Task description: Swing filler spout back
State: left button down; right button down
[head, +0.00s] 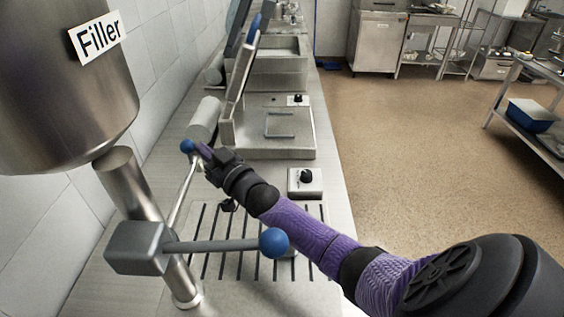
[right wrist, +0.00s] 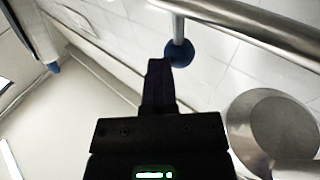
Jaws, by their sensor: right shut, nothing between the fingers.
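The filler (head: 75,95) is a large steel hopper with a "Filler" label, at the left of the head view. A grey block (head: 140,247) on its post carries a bar with a blue knob (head: 273,242) pointing right. A thin metal rod (head: 182,190) runs away from me to a blue ball (head: 187,146). My right gripper (head: 204,150) is shut and empty, its tips close beside this ball. In the right wrist view the shut fingers (right wrist: 158,75) are just left of the blue ball (right wrist: 178,52); contact cannot be told. My left gripper is not in view.
A slotted drain grate (head: 240,262) lies below the rod. Beyond it stand a small knob box (head: 305,182) and a steel machine with a raised lid (head: 238,85). A grey cylinder (head: 204,118) lies behind the ball. The brown floor is open at right.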

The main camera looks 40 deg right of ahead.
jog(key=shift+a+r, duration=0.15)
jog(key=shift+r, duration=0.15)
jog(key=p+v, duration=0.1)
jog(key=v, duration=0.9)
jog(key=shift+f+p, duration=0.3)
